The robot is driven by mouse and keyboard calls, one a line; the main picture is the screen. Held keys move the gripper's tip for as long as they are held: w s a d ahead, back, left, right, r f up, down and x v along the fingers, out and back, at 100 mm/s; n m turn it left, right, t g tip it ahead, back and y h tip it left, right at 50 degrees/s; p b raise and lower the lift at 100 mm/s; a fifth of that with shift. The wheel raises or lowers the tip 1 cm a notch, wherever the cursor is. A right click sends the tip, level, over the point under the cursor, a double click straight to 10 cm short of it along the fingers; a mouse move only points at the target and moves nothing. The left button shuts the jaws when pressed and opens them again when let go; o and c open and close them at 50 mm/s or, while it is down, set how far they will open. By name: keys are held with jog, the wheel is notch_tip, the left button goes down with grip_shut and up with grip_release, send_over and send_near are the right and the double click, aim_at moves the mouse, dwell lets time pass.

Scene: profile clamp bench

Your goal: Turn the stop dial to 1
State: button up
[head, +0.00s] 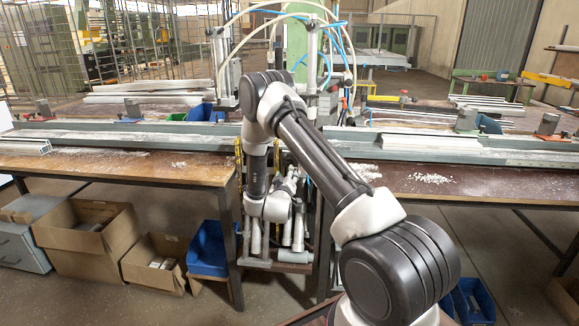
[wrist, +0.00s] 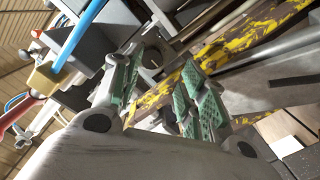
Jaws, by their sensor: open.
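My gripper (wrist: 160,88) shows in the wrist view with its two green-padded fingers spread apart and nothing held between them. In the head view my arm reaches down to the clamp machine between the two benches, and I cannot make out the fingers there. A grey rounded part (wrist: 152,58) shows just beyond and between the fingertips in the wrist view, partly covered by the left finger. I cannot tell whether it is the stop dial. No dial numbers or pointer can be read in either view.
A worn yellow bar (wrist: 240,42) runs close behind the fingers. A brass-coloured fitting with a blue hose (wrist: 84,34) is at the left. Benches (head: 120,168) with profile rails flank the machine. Cardboard boxes (head: 85,240) and a blue bin (head: 208,250) sit below the left bench.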

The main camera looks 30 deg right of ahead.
jog(key=r+x, duration=0.1)
jog(key=x, duration=0.6)
jog(key=shift+w+d+r+h, duration=0.25)
jog(key=shift+d+h, duration=0.05)
jog(key=shift+d, duration=0.1)
jog(key=c, duration=0.7)
